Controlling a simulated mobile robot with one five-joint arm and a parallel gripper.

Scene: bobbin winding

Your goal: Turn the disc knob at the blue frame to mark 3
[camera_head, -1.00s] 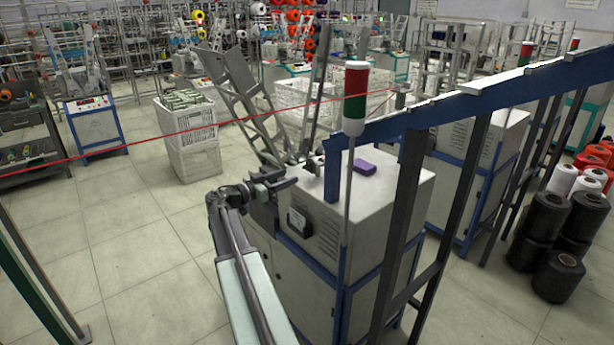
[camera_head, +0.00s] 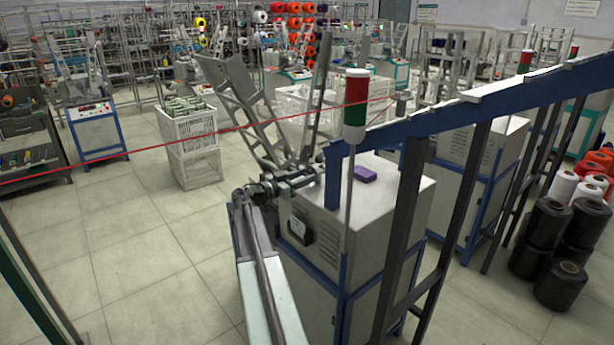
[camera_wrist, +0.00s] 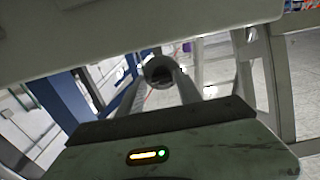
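In the head view my gripper (camera_head: 306,178) is level with the machine top, with its tip close to the blue frame's post (camera_head: 334,178). The fingers are small and overlap the machine there, so their gap is unclear. In the wrist view a round grey part (camera_wrist: 158,70) with a dark opening sits at the middle, at the far ends of two grey bars. It may be the disc knob, but I cannot tell, nor whether anything touches it. No mark numbers are readable. The blue frame also shows at the left of the wrist view (camera_wrist: 72,105).
The pale machine cabinet (camera_head: 395,205) stands below the frame, with a purple block (camera_head: 365,174) on top. A red and green signal lamp (camera_head: 355,105) rises in front. Slanted grey metal racks (camera_head: 240,95) stand behind my gripper. Open tiled floor (camera_head: 130,240) lies left.

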